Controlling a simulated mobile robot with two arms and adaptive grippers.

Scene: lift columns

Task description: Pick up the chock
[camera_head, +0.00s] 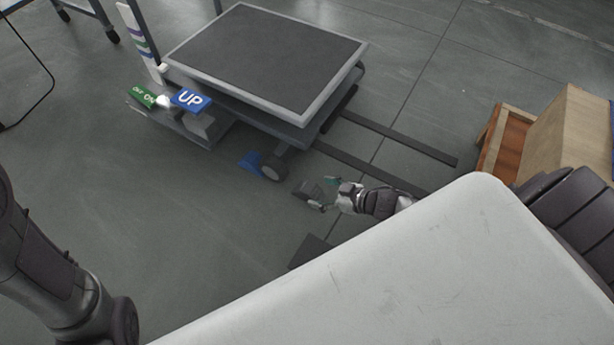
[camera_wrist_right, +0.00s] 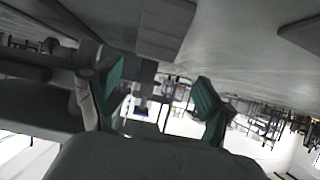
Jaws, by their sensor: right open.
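A small dark grey block, which looks like a chock (camera_head: 303,189), lies on the floor by the lift cart's wheel. A grey block also shows at the top of the right wrist view (camera_wrist_right: 165,25), beyond the fingertips. A blue wedge (camera_head: 250,160), also chock-shaped, sits on the floor against the left side of the wheel. My right gripper (camera_head: 323,193) is low near the floor, just right of the grey block, with its teal-padded fingers apart. In the right wrist view my right gripper (camera_wrist_right: 157,82) has nothing between its fingers. My left gripper is out of view.
The lift cart (camera_head: 345,75) has a dark platform, an UP sign (camera_head: 190,99) and a wheel (camera_head: 272,168). Dark rails (camera_head: 400,138) run along the floor to the right. A wooden crate (camera_head: 500,142) stands at the right. The floor at left is clear.

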